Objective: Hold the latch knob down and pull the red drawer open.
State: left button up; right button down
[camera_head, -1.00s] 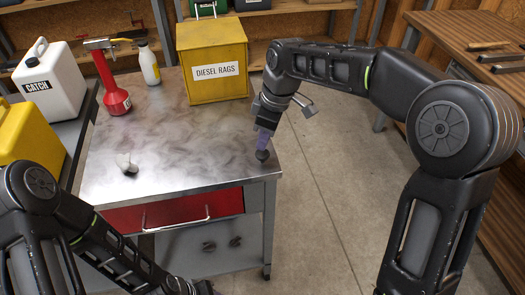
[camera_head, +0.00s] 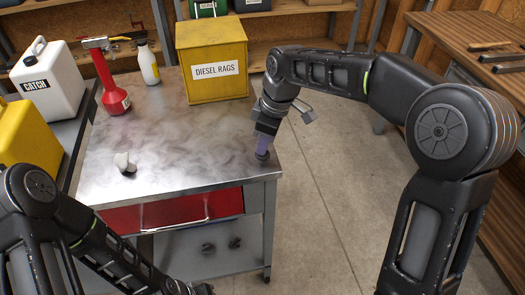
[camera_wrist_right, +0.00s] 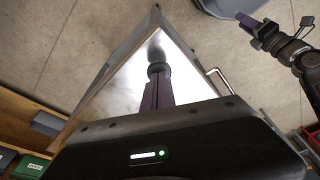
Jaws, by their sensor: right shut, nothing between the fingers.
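The dark latch knob (camera_head: 262,156) stands at the near right corner of the metal bench top (camera_head: 190,150). My right gripper (camera_head: 263,150) is shut and empty, its purple fingers pointing down onto the knob. The right wrist view shows the fingertips at the knob (camera_wrist_right: 157,69); I cannot tell how far it is pressed. The red drawer (camera_head: 120,219) is under the bench top and looks shut, with a pale bar handle (camera_head: 176,226). My left gripper (camera_wrist_right: 247,22) shows in the right wrist view, apart from the handle (camera_wrist_right: 217,78); its jaw state is unclear.
A yellow box marked DIESEL RAGS (camera_head: 214,84), a red funnel-like can (camera_head: 114,95), a white bottle (camera_head: 149,65) and a small white item (camera_head: 124,163) stand on the bench. A shelf (camera_head: 190,258) lies below. Floor to the right is clear.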

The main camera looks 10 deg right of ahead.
pick_arm(q)
jog(key=shift+f, duration=0.25)
dwell(1.2)
jog(key=shift+c, duration=0.3)
jog(key=w+a+r+n+t+h, duration=0.2)
jog(key=w+a+n, duration=0.35)
jog(key=a, duration=0.35)
jog(key=w+a+r+n+t+h, duration=0.1)
jog(key=w+a+n, duration=0.45)
jog(key=a, duration=0.35)
jog(key=w+r+m+t+h, duration=0.1)
jog(key=r+h, duration=0.6)
jog(key=r, duration=0.9)
jog(key=shift+w+r+m+h, duration=0.3)
jog(key=shift+w+m, duration=0.5)
jog(key=shift+w, duration=0.35)
